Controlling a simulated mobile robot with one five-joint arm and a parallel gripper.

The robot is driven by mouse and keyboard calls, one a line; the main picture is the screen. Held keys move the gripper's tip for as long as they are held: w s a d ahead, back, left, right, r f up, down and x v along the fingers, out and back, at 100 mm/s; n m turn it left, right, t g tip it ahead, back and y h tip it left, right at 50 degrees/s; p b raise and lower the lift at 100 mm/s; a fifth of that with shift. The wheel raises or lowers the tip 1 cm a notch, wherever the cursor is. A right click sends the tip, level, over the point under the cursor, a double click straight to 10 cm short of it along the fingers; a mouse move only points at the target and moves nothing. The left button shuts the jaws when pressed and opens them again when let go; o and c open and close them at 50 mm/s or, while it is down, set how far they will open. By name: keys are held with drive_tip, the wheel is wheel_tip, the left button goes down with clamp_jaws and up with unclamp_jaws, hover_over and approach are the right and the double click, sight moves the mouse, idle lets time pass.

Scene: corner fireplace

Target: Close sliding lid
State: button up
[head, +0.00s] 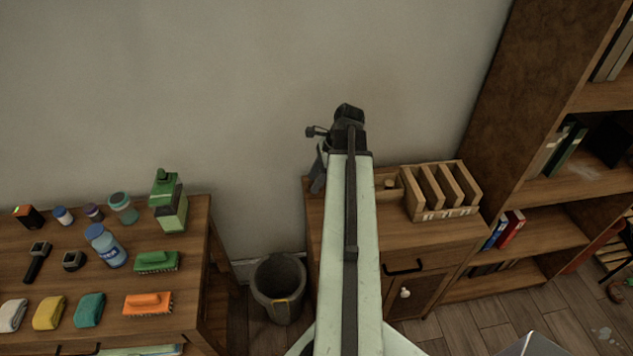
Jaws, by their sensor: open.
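A small wooden box (394,195) stands on the brown cabinet top, just right of my arm. A small round knob shows on it, and this may be its sliding lid (389,184). My arm hides the left part of the box, so I cannot tell how far the lid is open. My gripper (318,167) is at the far end of my arm, over the back left of the cabinet. It is open and looks empty. It appears left of the box, apart from the knob; its fingertips are small and partly hidden.
A wooden slotted organizer (443,195) stands right of the box. A tall bookshelf (497,155) rises to the right, and the wall is close behind. A grey bin (279,290) stands on the floor. A left table (100,285) holds bottles, brushes and sponges.

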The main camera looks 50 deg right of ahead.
clamp_jaws()
idle(1.3)
